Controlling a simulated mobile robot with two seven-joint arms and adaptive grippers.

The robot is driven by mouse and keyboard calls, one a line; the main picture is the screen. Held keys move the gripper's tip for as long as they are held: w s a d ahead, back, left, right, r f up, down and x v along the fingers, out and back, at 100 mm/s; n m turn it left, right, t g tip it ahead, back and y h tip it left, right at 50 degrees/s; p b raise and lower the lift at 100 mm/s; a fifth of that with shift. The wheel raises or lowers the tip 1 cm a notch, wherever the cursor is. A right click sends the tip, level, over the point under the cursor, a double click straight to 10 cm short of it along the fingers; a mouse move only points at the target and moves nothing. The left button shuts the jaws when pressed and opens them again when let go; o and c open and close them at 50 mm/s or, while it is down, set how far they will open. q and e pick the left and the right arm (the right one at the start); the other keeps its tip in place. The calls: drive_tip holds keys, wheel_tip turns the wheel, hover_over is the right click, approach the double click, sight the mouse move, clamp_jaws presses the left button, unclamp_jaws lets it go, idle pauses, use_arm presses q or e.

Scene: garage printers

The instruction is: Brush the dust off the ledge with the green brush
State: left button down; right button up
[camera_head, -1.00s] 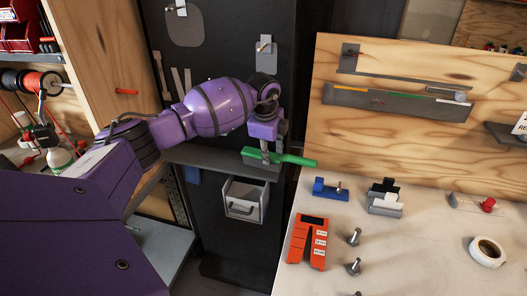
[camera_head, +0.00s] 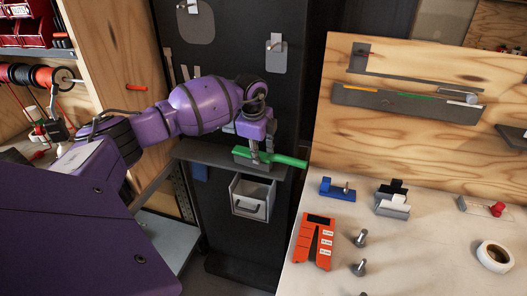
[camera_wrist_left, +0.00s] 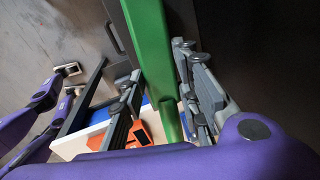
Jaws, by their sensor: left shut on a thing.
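The green brush (camera_head: 290,161) is held in my left gripper (camera_head: 261,161), which is shut on it. The brush lies nearly level, its green handle pointing right past the end of the ledge. The grey ledge (camera_head: 207,154) sticks out from the dark panel, and the brush head is at its right part. I cannot tell whether the bristles touch the ledge. No dust can be made out. In the left wrist view, the brush (camera_wrist_left: 151,45) runs between the two grey fingers. My right gripper is not in view.
A grey open bin (camera_head: 250,198) hangs just below the ledge. The workbench (camera_head: 399,248) to the right holds an orange block (camera_head: 313,243), a blue tool (camera_head: 337,188), bolts and a tape roll (camera_head: 494,256). Scrapers hang on the panel above the ledge.

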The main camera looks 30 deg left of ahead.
sight(273, 155)
use_arm(q)
drive_tip(key=shift+w+d+f, duration=0.1)
drive_tip(key=shift+w+d, duration=0.05)
drive_tip(key=shift+d, duration=0.5)
drive_tip(key=shift+w+d, duration=0.15)
drive_tip(key=shift+d, duration=0.5)
drive_tip(key=shift+w+d, duration=0.15)
drive_tip(key=shift+d, duration=0.45)
drive_tip(key=shift+w+d, duration=0.15)
drive_tip(key=shift+d, duration=0.45)
drive_tip(key=shift+s+a, duration=0.2)
drive_tip(key=shift+a, duration=0.65)
drive_tip(key=shift+s+a, duration=0.2)
drive_tip(key=shift+a, duration=0.6)
drive_tip(key=shift+s+a, duration=0.2)
drive_tip(key=shift+a, duration=0.65)
drive_tip(key=shift+w+d, duration=0.25)
drive_tip(key=shift+d, duration=1.05)
drive_tip(key=shift+w+d, duration=0.25)
drive_tip(key=shift+d, duration=0.75)
drive_tip(key=shift+w+d, duration=0.1)
drive_tip(key=shift+d, duration=0.15)
